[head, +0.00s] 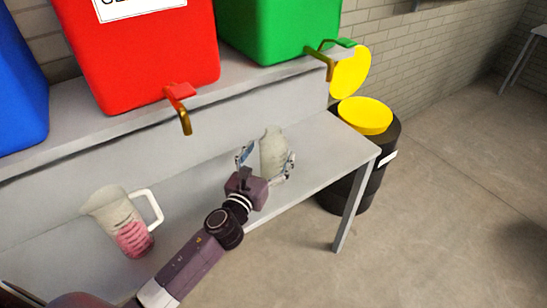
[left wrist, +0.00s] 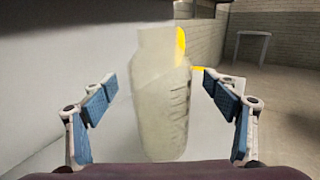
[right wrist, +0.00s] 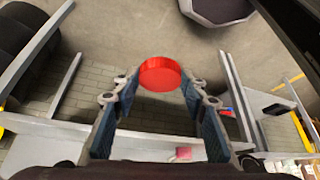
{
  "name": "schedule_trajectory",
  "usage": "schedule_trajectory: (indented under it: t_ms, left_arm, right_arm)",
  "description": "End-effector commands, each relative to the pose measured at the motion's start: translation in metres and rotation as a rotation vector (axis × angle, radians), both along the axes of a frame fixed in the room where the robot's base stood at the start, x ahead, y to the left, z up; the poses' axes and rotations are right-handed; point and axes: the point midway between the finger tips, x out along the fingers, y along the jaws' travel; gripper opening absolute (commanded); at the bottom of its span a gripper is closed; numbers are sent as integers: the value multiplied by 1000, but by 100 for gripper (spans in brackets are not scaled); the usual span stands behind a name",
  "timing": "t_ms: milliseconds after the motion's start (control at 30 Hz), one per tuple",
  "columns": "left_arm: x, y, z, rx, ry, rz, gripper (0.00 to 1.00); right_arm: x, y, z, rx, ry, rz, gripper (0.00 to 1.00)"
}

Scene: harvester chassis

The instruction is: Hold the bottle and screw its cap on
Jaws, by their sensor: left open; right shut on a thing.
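A pale translucent bottle (head: 272,153) stands upright on the grey bench, with no cap on its neck. My left gripper (head: 266,162) is open, its fingers on either side of the bottle. In the left wrist view the bottle (left wrist: 161,105) stands between the two blue-padded fingers, with gaps on both sides. A red round cap (right wrist: 160,74) shows in the right wrist view. My right gripper (right wrist: 160,84) is shut on this cap at its fingertips. The right gripper is outside the head view.
A pitcher with pink liquid (head: 126,222) stands on the bench at left. Red (head: 140,50), green (head: 280,25) and blue (head: 18,90) containers sit on the raised shelf; brass taps jut out from the red and green ones. A black bin with a yellow lid (head: 365,115) stands beyond the bench end.

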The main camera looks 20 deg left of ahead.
Motion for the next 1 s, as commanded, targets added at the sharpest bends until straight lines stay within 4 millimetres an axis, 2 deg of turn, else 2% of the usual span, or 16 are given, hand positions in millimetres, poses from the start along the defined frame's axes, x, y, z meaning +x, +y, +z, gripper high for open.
schedule_trajectory:
  t_ms: [100, 200, 633, 1000]
  left_arm:
    - [17, -1, 1, -1, 0, 1, 80]
    - [26, -2, 1, 0, 0, 0, 80]
    - [29, -2, 0, 0, 1, -1, 79]
    - [28, -2, 0, 0, 1, -1, 38]
  right_arm:
    - [0, 0, 2, 0, 0, 0, 30]
    - [0, 0, 3, 0, 0, 0, 30]
    - [0, 0, 3, 0, 0, 0, 30]
    - [0, 0, 3, 0, 0, 0, 30]
